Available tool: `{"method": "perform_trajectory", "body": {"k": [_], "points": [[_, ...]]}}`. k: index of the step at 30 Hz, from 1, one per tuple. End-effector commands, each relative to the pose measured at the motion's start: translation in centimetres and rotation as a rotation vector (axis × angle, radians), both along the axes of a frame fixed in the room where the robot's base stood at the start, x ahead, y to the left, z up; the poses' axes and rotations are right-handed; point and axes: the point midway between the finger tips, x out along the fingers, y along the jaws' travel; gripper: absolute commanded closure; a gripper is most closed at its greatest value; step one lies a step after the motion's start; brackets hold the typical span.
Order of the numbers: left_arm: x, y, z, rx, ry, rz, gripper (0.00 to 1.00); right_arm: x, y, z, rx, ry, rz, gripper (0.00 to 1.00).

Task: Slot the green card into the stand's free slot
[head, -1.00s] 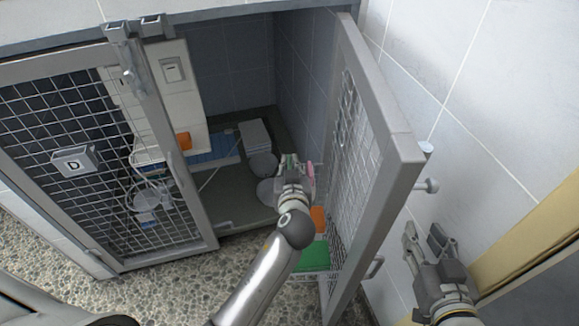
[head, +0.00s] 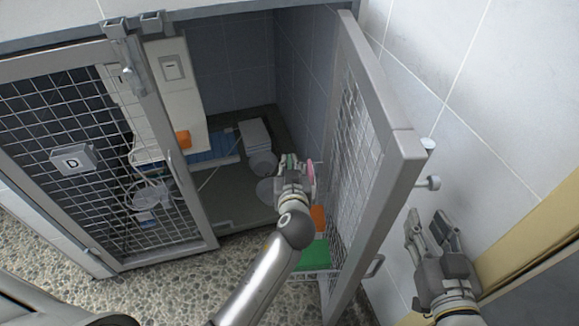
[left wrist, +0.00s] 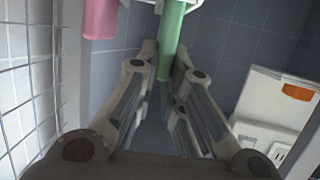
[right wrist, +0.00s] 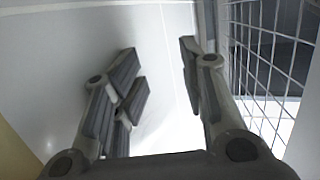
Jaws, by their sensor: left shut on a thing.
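My left gripper (head: 297,171) is at the open kennel's entrance. In the left wrist view its fingers (left wrist: 168,75) are shut on the lower end of a green card (left wrist: 173,35), seen as a narrow upright strip. In the head view only a sliver of green shows at the fingertips. A pink piece (left wrist: 101,18) hangs to the left of the green card, apart from it; it also shows beside the gripper in the head view (head: 311,171). The stand and its free slot cannot be made out clearly. My right gripper (head: 427,222) is open and empty near the right wall.
The open mesh door (head: 405,150) stands between my two grippers. A closed mesh door marked D (head: 73,158) is at left. Inside are a grey box (head: 255,132) and a bowl (head: 262,163). Orange and green items (head: 316,257) lie low by the open door.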

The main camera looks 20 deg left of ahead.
Motion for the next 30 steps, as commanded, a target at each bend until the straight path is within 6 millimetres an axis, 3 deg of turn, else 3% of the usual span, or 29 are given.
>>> {"method": "perform_trajectory", "body": {"k": [30], "points": [[0.0, 0.0, -0.6, 0.000, 0.000, 0.000, 1.00, 0.5, 0.4, 2.7, 0.035, -0.138, 0.005, 0.60]]}}
